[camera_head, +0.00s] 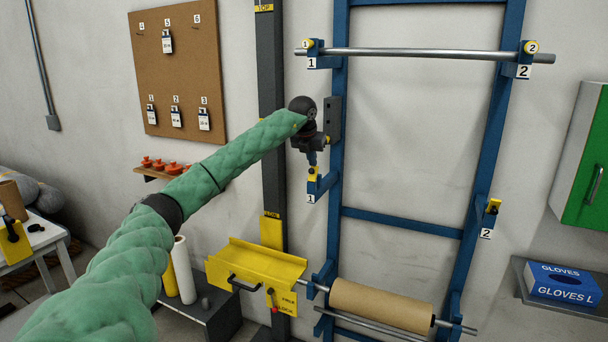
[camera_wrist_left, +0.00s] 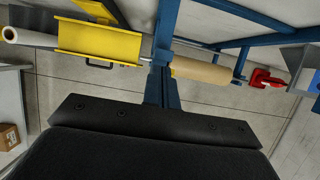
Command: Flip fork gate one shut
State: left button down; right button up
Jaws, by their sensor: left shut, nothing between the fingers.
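The middle left fork (camera_head: 325,184) is a blue bracket on the rack's left upright, with a white label 1 (camera_head: 310,198). A small yellow gate piece (camera_head: 313,174) shows at its outer end, partly covered by my gripper. I cannot tell whether it is open or shut. My left gripper (camera_head: 312,160) is shut and empty, pointing down just above or against this yellow piece; contact is unclear. In the left wrist view, the dark gripper body fills the lower half and hides the gate. My right gripper is not in view.
The matching fork two (camera_head: 494,207) is on the right upright. A steel bar (camera_head: 420,53) lies across the upper brackets. A brown roll (camera_head: 380,304) sits below, beside a yellow trough (camera_head: 256,266). A dark post (camera_head: 270,110) stands left of the rack.

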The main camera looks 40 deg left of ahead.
pick_arm(q)
jog(key=w, duration=0.1)
jog(key=w+f, duration=0.1)
jog(key=w, duration=0.1)
jog(key=shift+a+f, duration=0.15)
jog(key=shift+a, duration=0.25)
jog(key=shift+w+f, duration=0.1)
jog(key=shift+w+f+g, duration=0.2)
jog(key=shift+w+g, duration=0.05)
jog(key=shift+g, duration=0.05)
jog(key=shift+w+a+f+g+p, duration=0.1)
jog(key=shift+w+f+g+p, duration=0.15)
jog(key=shift+p, duration=0.2)
jog(key=shift+s+f, duration=0.1)
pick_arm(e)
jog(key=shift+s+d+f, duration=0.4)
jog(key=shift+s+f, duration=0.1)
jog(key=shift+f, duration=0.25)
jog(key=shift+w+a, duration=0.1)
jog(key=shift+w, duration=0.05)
pick_arm(q)
jog(key=shift+h, duration=0.3)
